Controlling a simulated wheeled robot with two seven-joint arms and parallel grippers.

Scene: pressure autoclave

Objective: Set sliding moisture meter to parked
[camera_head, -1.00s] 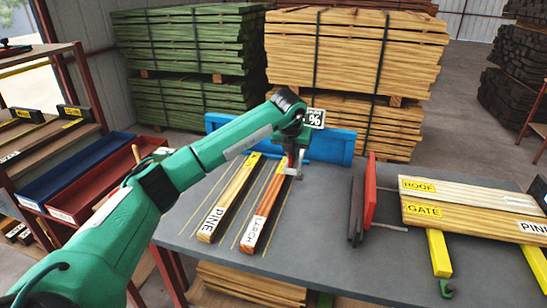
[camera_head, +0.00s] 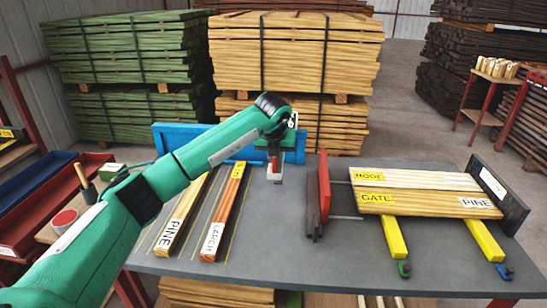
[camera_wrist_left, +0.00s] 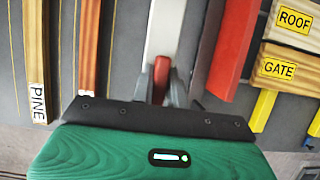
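The moisture meter shows as a small sign with a % mark (camera_head: 292,121), mostly hidden behind my left arm at the blue rail (camera_head: 180,134). Below it a pale grey block (camera_head: 275,177) hangs over the grey bench, right of the larch piece (camera_head: 222,212). My left gripper (camera_head: 274,160) is there, pointing down. In the left wrist view its grey fingers (camera_wrist_left: 160,85) are closed around a red handle (camera_wrist_left: 161,72), with a pale bar (camera_wrist_left: 162,28) beyond. How the handle joins the meter is hidden. My right gripper is not in view.
A red upright fence (camera_head: 324,183) with a dark plate stands right of the gripper, with a small gap between. Labelled boards (camera_head: 425,192) rest on yellow bars farther right. A pine piece (camera_head: 183,212) lies left. Bare bench lies in front of the gripper.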

